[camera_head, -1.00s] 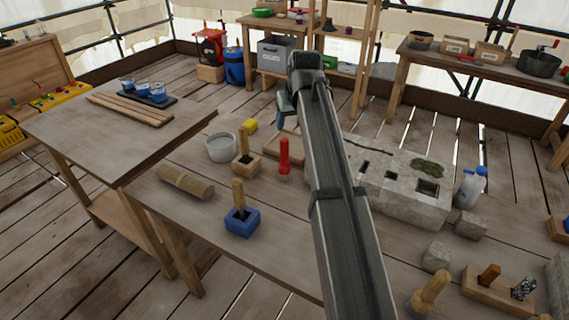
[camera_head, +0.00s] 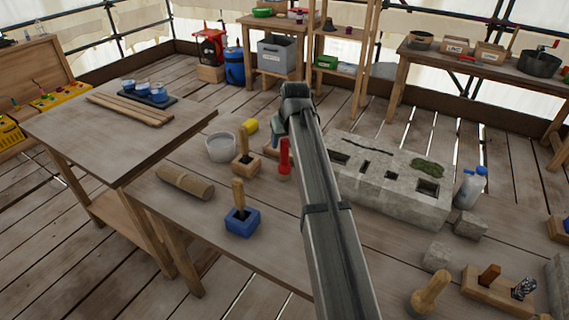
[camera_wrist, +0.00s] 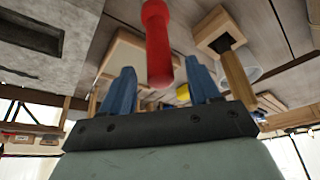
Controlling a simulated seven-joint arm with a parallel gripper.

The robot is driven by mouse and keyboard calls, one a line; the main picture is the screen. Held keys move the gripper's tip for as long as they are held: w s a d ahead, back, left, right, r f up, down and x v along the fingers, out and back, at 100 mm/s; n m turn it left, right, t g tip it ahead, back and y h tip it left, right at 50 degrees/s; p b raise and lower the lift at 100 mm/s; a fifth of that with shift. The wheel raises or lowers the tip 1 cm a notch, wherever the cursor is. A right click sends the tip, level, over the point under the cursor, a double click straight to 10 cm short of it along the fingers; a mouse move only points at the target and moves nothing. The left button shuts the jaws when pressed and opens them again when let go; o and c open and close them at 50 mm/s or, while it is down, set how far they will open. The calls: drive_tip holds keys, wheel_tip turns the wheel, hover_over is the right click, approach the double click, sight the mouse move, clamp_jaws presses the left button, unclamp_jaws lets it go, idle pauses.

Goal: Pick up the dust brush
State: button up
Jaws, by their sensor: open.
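I cannot tell for sure which tool is the dust brush. A red-handled tool (camera_head: 285,158) stands upright on the near bench; its lower end is hard to make out. Wooden handles stand in a wooden block (camera_head: 247,167) and in a blue block (camera_head: 243,222). In the wrist view my gripper (camera_wrist: 160,82) has its two blue fingers apart, with nothing held between them. The red handle (camera_wrist: 157,40) appears between and beyond the fingers. The wooden handle (camera_wrist: 238,80) in its block is right of them. In the head view my arm hides most of the gripper.
A grey bucket (camera_head: 221,148), a yellow item (camera_head: 250,126) and a log (camera_head: 185,183) are near the tools. A stone block with square holes (camera_head: 400,205) lies right of my arm. A wooden tray (camera_wrist: 112,62) is partly hidden. The bench's front left is clear.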

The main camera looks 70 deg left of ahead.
sight(284, 147)
drive_tip(key=x, duration=0.4)
drive_tip(key=shift+f, duration=0.15)
drive_tip(key=shift+c, duration=0.2)
clamp_jaws()
